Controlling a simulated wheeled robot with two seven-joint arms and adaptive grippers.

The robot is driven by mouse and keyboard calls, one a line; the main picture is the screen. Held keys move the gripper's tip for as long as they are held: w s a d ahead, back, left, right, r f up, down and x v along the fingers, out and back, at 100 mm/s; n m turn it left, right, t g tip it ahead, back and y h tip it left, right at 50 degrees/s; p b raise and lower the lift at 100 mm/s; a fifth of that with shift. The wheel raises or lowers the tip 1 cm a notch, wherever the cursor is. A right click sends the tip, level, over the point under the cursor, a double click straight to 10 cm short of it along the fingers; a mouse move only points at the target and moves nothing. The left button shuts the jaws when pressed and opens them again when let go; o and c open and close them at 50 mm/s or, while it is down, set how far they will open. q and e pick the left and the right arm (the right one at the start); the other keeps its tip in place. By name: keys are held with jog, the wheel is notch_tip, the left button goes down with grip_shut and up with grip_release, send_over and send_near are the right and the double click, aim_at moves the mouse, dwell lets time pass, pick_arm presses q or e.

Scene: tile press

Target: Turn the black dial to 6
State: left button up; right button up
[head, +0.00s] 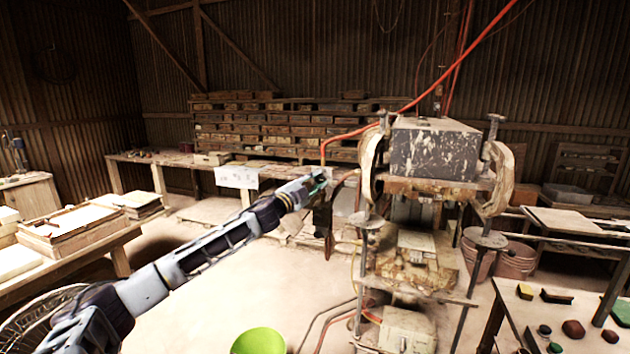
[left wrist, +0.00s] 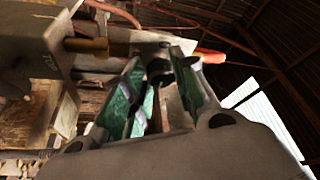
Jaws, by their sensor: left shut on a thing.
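My left gripper (head: 321,182) reaches in from the left and ends just left of the tile press (head: 433,150). Its green-padded fingers show large in the left wrist view (left wrist: 158,85). They are shut on a small dark round piece, which I take to be the black dial (left wrist: 159,70). Its face and numbers are hidden, so I cannot read its setting. In the head view the dial is too small and covered to make out. My right gripper is in neither view.
A red hose (head: 420,98) runs above and behind my left gripper to the press. A brass-coloured rod (left wrist: 86,45) sticks out beside the fingers. A table with small coloured pieces (head: 510,300) stands at the front right. A green round thing (head: 259,341) is at the bottom. Open floor lies left of the press.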

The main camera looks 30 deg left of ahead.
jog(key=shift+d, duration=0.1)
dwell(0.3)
pick_arm(q)
jog(key=o, duration=0.7)
jog(key=shift+c, duration=0.2)
jog(key=o, duration=0.4)
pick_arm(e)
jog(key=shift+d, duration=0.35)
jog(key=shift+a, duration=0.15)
pick_arm(q)
jog(key=shift+s+f, duration=0.1)
jog(key=shift+s, duration=0.15)
jog(key=shift+s+f, duration=0.1)
jog(key=shift+s, duration=0.2)
jog(key=shift+v, duration=5.3)
jog(key=shift+s, duration=0.1)
jog(key=shift+a, duration=0.15)
